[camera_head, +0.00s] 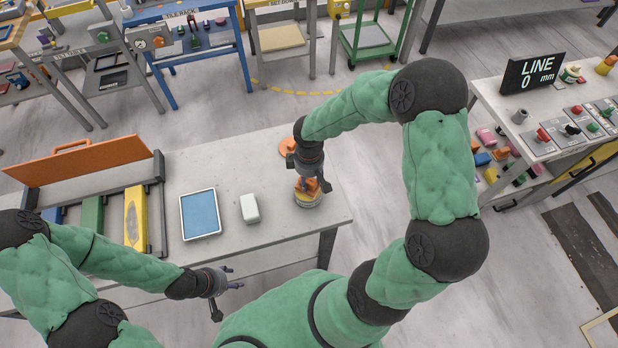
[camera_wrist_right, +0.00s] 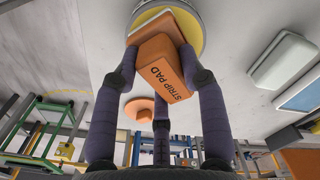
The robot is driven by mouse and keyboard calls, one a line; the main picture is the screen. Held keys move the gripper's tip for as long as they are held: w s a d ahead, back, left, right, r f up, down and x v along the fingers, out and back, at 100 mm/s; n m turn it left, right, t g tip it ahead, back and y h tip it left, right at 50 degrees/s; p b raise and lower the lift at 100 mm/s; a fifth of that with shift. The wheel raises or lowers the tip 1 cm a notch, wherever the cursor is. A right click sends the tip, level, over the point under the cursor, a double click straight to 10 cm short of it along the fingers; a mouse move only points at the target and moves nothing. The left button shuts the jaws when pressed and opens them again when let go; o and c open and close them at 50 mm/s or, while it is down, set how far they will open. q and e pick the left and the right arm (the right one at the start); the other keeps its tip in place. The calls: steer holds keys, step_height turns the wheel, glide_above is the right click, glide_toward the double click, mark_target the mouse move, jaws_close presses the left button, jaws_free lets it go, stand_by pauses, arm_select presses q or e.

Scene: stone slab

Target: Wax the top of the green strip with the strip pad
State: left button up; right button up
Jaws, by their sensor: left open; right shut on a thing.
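The green strip (camera_head: 92,218) lies in a rack (camera_head: 158,190) at the left of the stone slab, between a blue strip (camera_head: 54,215) and a yellow strip (camera_head: 135,215). My right gripper (camera_head: 309,184) is shut on the orange strip pad (camera_wrist_right: 160,72), whose label faces the wrist camera. The pad is at a round tin with yellow contents (camera_head: 308,202); I cannot tell whether it touches them. The tin also shows in the right wrist view (camera_wrist_right: 192,22). My left gripper (camera_head: 229,291) is open and empty, in front of the slab's near edge.
An orange panel with a handle (camera_head: 80,160) stands behind the rack. A blue-topped tray (camera_head: 200,214) and a white block (camera_head: 250,208) lie between rack and tin. An orange round lid (camera_head: 287,145) lies behind the tin. The slab's back middle is clear.

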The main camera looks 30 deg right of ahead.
steer(key=shift+r+p, duration=2.65)
steer(key=shift+r, duration=0.85)
